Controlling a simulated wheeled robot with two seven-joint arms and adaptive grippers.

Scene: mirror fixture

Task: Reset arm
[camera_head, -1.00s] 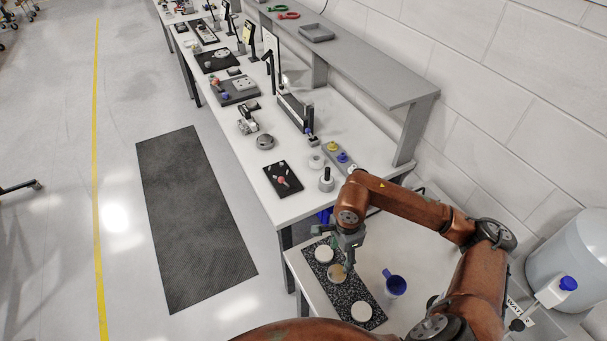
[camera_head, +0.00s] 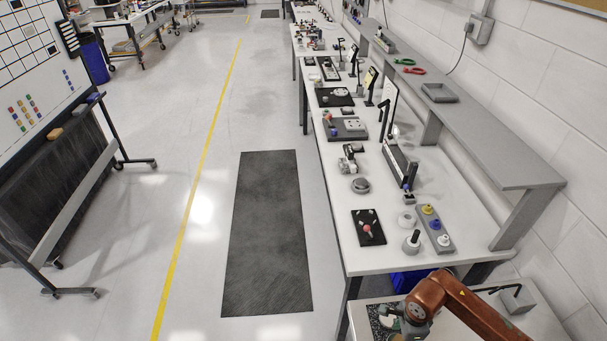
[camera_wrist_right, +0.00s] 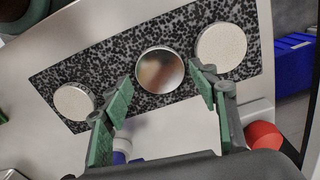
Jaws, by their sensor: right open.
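My right arm (camera_head: 450,295) comes in at the bottom right of the head view. Its gripper is largely cut off there by the lower edge. In the right wrist view my right gripper (camera_wrist_right: 160,82) is open, with green pads apart and nothing between them. Beyond the fingertips lies a black-and-white speckled mat (camera_wrist_right: 117,70). On it are a round mirror (camera_wrist_right: 160,70) in the middle, a pale disc (camera_wrist_right: 74,102) on the left and a larger-looking pale disc (camera_wrist_right: 222,47) on the right. My left gripper is in neither view.
A long white bench (camera_head: 400,258) with several fixtures runs away from me, under a grey shelf (camera_head: 480,150) by the wall. A dark floor mat (camera_head: 268,230) lies on open floor left of it. A whiteboard stand (camera_head: 75,220) is at far left.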

